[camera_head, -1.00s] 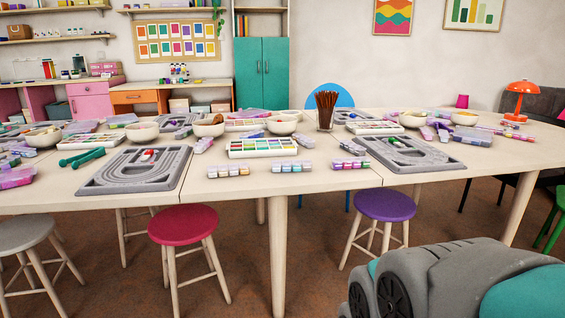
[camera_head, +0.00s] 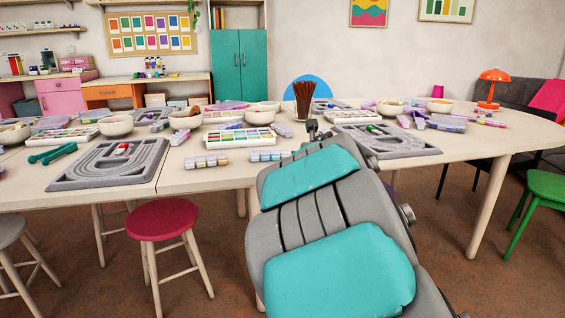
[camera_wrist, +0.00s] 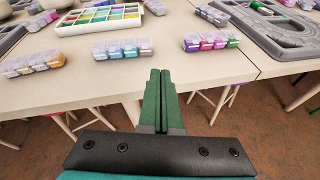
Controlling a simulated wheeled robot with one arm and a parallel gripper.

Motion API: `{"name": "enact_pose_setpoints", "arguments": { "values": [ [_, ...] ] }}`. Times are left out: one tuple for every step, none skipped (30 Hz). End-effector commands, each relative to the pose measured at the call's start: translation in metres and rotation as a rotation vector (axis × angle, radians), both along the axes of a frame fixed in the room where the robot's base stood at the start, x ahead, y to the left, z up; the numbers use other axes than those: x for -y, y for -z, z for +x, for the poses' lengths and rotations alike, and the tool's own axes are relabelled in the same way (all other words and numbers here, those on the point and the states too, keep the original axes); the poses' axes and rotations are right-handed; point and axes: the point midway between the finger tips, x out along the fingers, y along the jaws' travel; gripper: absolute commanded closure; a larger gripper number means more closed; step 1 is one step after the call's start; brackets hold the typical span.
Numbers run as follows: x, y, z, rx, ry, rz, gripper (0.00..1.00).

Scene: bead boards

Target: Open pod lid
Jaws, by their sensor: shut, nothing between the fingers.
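Several small bead pods with pale lids stand in short rows along the table's near edge. In the wrist view there is a left row (camera_wrist: 33,63) with grey and gold beads, a middle row (camera_wrist: 122,48) with blue and grey tones, and a right row (camera_wrist: 211,41) with purple, pink and green. Two rows also show in the head view, one (camera_head: 206,160) left of the other (camera_head: 268,155). The lids look down, but they are too small to be sure. My gripper (camera_wrist: 160,73) is shut and empty, in front of the table edge, apart from the pods. My arm hides part of the table.
A white bead tray (camera_wrist: 90,19) lies behind the pods. Grey bead boards flank them, left (camera_head: 112,163) and right (camera_head: 388,140). A cup of brown sticks (camera_head: 303,98) and bowls (camera_head: 187,120) stand farther back. A red stool (camera_head: 162,220) is below the table.

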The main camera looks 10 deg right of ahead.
Motion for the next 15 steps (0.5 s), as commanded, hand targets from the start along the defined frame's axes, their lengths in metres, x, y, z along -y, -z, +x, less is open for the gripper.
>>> {"name": "enact_pose_setpoints", "arguments": {
  "values": [
    [-0.008, 0.007, 0.006, -0.016, -0.05, -0.05, 1.0],
    [-0.012, 0.009, 0.008, -0.021, -0.074, -0.075, 1.0],
    [-0.016, 0.011, 0.01, -0.027, -0.095, -0.097, 1.0],
    [-0.018, 0.012, 0.012, -0.03, -0.108, -0.109, 1.0],
    [-0.02, 0.013, 0.013, -0.031, -0.115, -0.115, 1.0],
    [-0.021, 0.013, 0.015, -0.032, -0.12, -0.119, 1.0],
    [-0.021, 0.014, 0.016, -0.031, -0.121, -0.12, 1.0],
    [-0.021, 0.014, 0.018, -0.031, -0.121, -0.119, 1.0],
    [-0.021, 0.015, 0.021, -0.03, -0.12, -0.119, 1.0],
    [-0.021, 0.015, 0.024, -0.029, -0.12, -0.119, 1.0],
    [-0.021, 0.016, 0.027, -0.029, -0.12, -0.119, 1.0],
    [-0.021, 0.018, 0.031, -0.028, -0.12, -0.119, 1.0],
    [-0.021, 0.019, 0.035, -0.029, -0.12, -0.118, 1.0],
    [-0.02, 0.021, 0.039, -0.029, -0.121, -0.116, 1.0],
    [-0.02, 0.023, 0.044, -0.03, -0.12, -0.114, 1.0]
  ]
}}
